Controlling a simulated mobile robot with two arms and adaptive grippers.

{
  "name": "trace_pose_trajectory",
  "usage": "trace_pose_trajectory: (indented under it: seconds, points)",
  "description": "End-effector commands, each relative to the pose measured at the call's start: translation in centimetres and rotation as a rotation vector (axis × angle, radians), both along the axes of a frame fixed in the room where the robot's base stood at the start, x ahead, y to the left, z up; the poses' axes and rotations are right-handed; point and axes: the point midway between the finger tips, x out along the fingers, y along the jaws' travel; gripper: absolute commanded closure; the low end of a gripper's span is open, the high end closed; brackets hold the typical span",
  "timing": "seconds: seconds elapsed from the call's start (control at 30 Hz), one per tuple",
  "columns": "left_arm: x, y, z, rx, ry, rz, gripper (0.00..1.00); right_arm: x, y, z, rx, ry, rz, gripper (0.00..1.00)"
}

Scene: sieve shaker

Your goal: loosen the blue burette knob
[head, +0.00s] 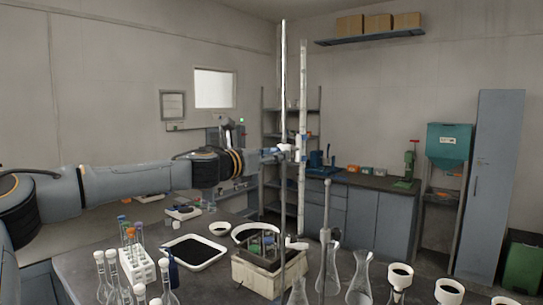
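A tall thin rod (283,75) and a graduated burette (303,90) stand upright side by side near the middle of the head view. A small blue part, which looks like the blue burette knob (299,140), shows on the stand at mid-height. My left gripper (278,153) reaches in from the left at that height, its tip at the rod and burette. Its fingers are tiny and overlap the clamp parts, so I cannot tell whether they touch the knob or are closed. My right gripper is out of view.
On the bench below stand a white rack of capped tubes (137,266), a black-lined white tray (193,252), a beige box (262,275) and several glass flasks (360,280). A back counter (375,180) holds small equipment. Tall glassware crowds the front; the space above the bench at left is occupied by my arm.

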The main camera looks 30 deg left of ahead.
Motion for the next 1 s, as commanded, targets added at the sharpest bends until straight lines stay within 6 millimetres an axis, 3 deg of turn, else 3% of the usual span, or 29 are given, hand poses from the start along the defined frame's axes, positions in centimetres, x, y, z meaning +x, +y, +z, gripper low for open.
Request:
trace_pose_trajectory:
  seconds: [0.03,0.2,0.57,1.0]
  points:
    - [0.0,0.0,0.0,0.0,0.0,0.0,0.67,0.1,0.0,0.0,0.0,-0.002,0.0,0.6]
    - [0.0,0.0,0.0,0.0,0.0,0.0,0.99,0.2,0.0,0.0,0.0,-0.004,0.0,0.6]
    - [0.0,0.0,-0.1,-0.053,0.005,0.001,0.99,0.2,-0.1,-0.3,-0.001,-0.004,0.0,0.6]
    - [0.0,0.0,-0.1,-0.39,0.03,0.001,0.99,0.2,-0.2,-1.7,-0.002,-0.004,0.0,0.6]
